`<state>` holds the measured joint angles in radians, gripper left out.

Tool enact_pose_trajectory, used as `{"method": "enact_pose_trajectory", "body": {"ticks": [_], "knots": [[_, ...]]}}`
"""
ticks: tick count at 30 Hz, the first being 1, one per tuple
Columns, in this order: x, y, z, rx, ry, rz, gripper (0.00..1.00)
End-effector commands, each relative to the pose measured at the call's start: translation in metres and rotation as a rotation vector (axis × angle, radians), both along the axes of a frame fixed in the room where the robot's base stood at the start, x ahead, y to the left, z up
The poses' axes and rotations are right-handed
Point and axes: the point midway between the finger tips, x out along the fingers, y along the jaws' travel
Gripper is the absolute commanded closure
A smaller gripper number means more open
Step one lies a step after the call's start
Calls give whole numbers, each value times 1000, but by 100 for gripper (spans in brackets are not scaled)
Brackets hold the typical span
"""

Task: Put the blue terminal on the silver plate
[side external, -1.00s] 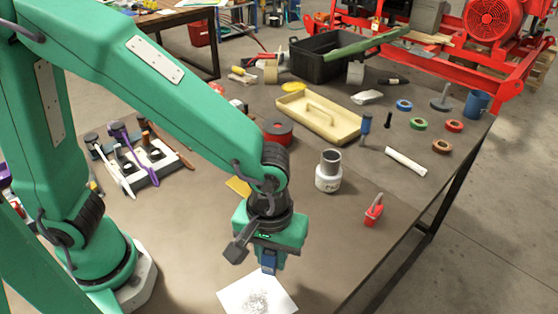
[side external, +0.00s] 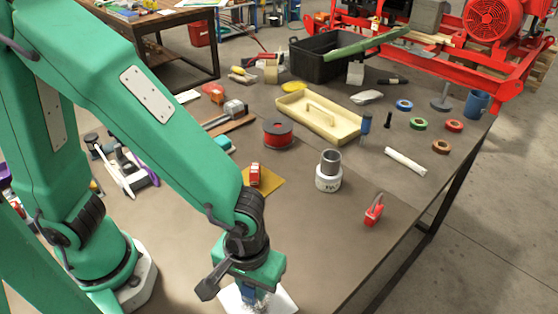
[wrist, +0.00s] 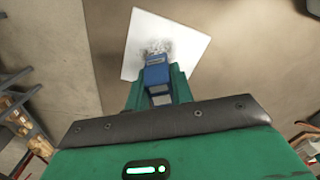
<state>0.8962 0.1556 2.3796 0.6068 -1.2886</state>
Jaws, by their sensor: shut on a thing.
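The silver plate (side external: 284,299) is a pale, nearly white square with a grey speckled patch, at the front edge of the side view. It also shows in the wrist view (wrist: 192,45), beyond my fingertips. My gripper (side external: 251,296) points down over the plate. In the wrist view its green fingers (wrist: 157,88) are shut on the blue terminal (wrist: 156,73), whose far end overlaps the plate's speckled patch. I cannot tell whether the terminal touches the plate. In the side view my wrist hides part of the plate.
A yellow plate (side external: 269,189) with a red block (side external: 255,174) lies behind my gripper. A cream tray (side external: 345,127) is farther back. The table around the silver plate is clear.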

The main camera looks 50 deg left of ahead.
Motion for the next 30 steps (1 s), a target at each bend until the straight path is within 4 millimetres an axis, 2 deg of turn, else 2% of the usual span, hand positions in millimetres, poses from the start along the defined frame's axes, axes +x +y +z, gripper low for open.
{"method": "enact_pose_trajectory", "body": {"ticks": [11,24,30], "knots": [[0,0,-10,1,0,0,100],[0,0,-42,1,0,0,100],[0,0,-43,0,0,0,100]]}}
